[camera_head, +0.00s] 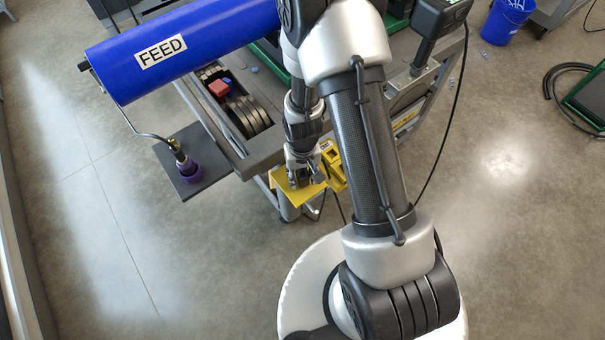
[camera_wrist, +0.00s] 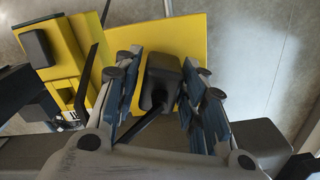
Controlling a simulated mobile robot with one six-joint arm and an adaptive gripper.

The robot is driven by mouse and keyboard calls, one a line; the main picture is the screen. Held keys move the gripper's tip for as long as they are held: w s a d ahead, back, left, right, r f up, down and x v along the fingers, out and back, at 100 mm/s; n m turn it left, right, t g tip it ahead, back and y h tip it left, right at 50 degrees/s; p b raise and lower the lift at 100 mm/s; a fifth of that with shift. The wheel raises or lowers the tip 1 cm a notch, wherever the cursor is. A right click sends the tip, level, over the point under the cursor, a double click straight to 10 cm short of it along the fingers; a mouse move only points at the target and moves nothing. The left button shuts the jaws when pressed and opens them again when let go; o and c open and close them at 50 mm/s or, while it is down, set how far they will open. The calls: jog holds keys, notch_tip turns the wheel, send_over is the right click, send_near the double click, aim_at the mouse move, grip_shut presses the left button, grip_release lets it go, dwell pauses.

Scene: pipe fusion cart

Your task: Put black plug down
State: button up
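The black plug (camera_wrist: 162,76) sits between the two fingertips of my gripper (camera_wrist: 162,68) in the wrist view, and the fingers appear shut on it. A black cord runs from the plug down toward the palm. Behind the plug is a flat yellow plate (camera_wrist: 185,28); I cannot tell whether the plug touches it. In the head view my gripper (camera_head: 305,180) points down over the yellow plate (camera_head: 291,193) at the cart's front corner. The plug cannot be made out clearly there.
A yellow box (camera_head: 333,168) stands beside the plate; it also shows at left in the wrist view (camera_wrist: 60,75), with a black block (camera_wrist: 37,48) on it. The cart (camera_head: 260,158) lies behind. A blue FEED cylinder (camera_head: 185,48) and a dark side plate (camera_head: 192,172) are at left.

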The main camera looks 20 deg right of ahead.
jog(key=shift+o, duration=0.8)
jog(key=shift+r+p, duration=0.3)
jog(key=shift+r, duration=0.05)
notch_tip(320, 180, up, 11)
jog(key=p, duration=0.3)
notch_tip(320, 180, up, 11)
jog(key=t, duration=0.1)
send_over(302, 173)
jog(key=s+r+t, duration=0.3)
jog(key=s+r, duration=1.2)
jog(key=r, duration=0.3)
jog(key=shift+n+t, duration=0.3)
jog(key=shift+n, duration=0.1)
jog(key=shift+d+r, duration=0.1)
